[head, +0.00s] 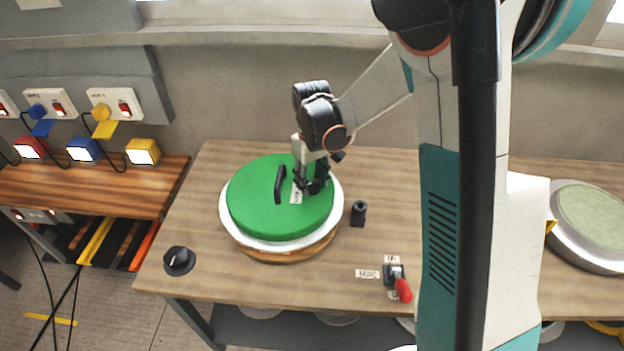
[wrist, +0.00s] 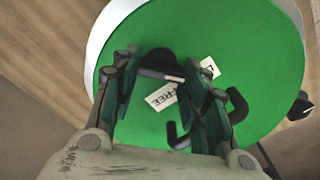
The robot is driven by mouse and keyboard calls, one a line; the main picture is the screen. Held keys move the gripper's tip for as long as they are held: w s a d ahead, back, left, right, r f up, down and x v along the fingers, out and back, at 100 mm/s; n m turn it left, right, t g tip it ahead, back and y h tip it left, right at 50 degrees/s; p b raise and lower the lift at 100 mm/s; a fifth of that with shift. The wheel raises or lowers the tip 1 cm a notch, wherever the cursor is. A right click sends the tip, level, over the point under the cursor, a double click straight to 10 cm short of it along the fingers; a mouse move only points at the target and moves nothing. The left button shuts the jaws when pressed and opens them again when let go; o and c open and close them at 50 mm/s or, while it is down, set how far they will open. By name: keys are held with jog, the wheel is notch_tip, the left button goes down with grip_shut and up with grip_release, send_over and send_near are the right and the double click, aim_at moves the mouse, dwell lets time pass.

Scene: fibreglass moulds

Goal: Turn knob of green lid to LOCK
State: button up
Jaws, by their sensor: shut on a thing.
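The round green lid (head: 250,205) sits on a white-rimmed round mould (head: 228,222) on the wooden table; the lid also fills much of the wrist view (wrist: 265,60). A black bar handle (head: 280,184) stands on the lid, left of my gripper (head: 313,184). In the wrist view the black knob (wrist: 160,60) lies between the fingers of my gripper (wrist: 167,72), which is shut on it. A pale line on the knob faces near the gap between the FREE label (wrist: 160,97) and a second, mostly hidden label (wrist: 208,69). The right finger covers part of the handle (wrist: 238,105).
A black cylinder (head: 358,214) stands right of the mould. A black dial (head: 179,261) is at the table's front left, and a red-handled lever (head: 402,290) at the front. Another round mould (head: 590,258) is at far right. Table (head: 385,180) is clear behind the cylinder.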

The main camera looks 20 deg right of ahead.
jog(key=shift+n, duration=0.5)
jog(key=o, duration=1.1)
notch_tip(320, 180, up, 12)
jog(key=shift+r, duration=0.1)
